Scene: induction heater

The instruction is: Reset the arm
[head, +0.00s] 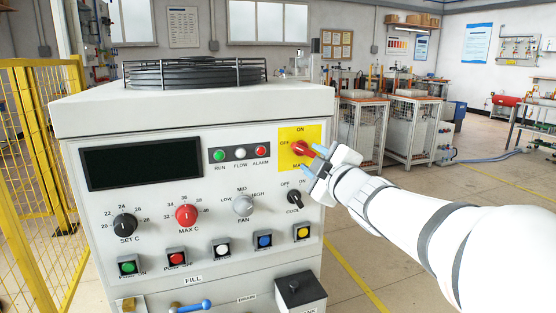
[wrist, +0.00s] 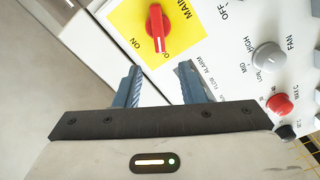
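My gripper (head: 313,161) is in front of the heater's control panel, just right of the red main switch (head: 300,148) on its yellow plate. In the wrist view my gripper (wrist: 160,82) is open, with nothing between its two blue fingers. The red switch (wrist: 156,28) shows beyond the fingertips, apart from them. Its white-marked end lies by the OFF label, which it partly covers in the wrist view. My arm reaches in from the right in the head view.
The heater cabinet (head: 200,118) has a dark display (head: 141,163), several knobs and a row of push buttons below. A black COOL knob (head: 294,198) sits just under my gripper. A yellow fence (head: 38,190) stands at left. Floor right of the cabinet is open; benches stand behind.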

